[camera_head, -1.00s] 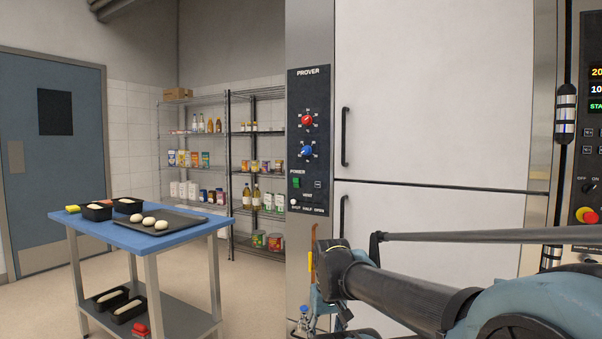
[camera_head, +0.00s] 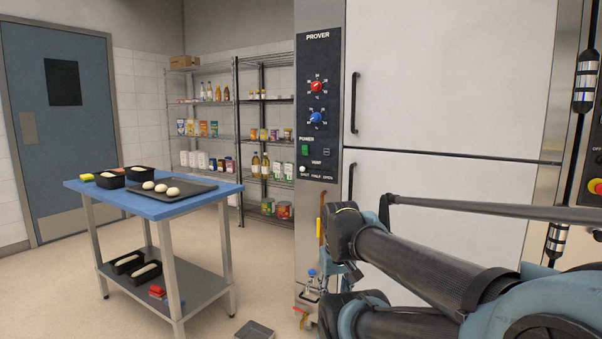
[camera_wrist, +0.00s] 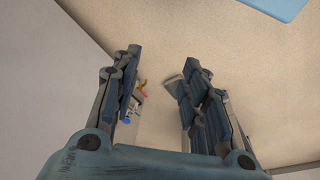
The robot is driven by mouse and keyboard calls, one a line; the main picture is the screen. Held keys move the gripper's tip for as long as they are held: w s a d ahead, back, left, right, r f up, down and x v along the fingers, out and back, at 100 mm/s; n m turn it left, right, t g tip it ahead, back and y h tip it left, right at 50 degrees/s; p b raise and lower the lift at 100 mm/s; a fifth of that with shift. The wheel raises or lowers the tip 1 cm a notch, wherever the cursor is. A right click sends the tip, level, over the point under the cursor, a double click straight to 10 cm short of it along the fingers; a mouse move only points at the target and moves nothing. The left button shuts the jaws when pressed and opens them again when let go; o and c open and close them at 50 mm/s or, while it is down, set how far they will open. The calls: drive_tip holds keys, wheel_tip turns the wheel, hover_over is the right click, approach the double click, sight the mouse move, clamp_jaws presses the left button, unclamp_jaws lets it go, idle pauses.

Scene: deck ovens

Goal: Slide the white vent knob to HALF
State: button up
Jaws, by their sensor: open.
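The white vent knob (camera_head: 303,169) is small and round. It sits at the left end of the vent slider, above the left label, low on the black PROVER panel (camera_head: 318,60). In the head view my arm is below and right of the panel, and the fingers are mostly hidden.
A blue-topped table (camera_head: 150,203) with dough and tins stands at left. A fitting with a blue cap (camera_head: 311,273) is below the panel, close to my arm; the wrist view shows blue between the fingers. Black door handles (camera_head: 354,102) stick out beside the panel.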

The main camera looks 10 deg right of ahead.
drive_tip(key=w+d+r+n+t+h, duration=0.1)
drive_tip(key=w+d+r+n+h, duration=0.1)
drive_tip(key=w+d+r+n, duration=0.3)
drive_tip(key=w+r+n+h, duration=0.2)
drive_tip(key=w, duration=0.5)
drive_tip(key=n+t+h, duration=0.7)
drive_tip(key=n+t, duration=0.4)
drive_tip(key=n, duration=1)
approach(301, 169)
drive_tip(key=x, duration=0.9)
drive_tip(key=shift+w+d, duration=0.1)
drive_tip(key=shift+c, duration=0.2)
clamp_jaws()
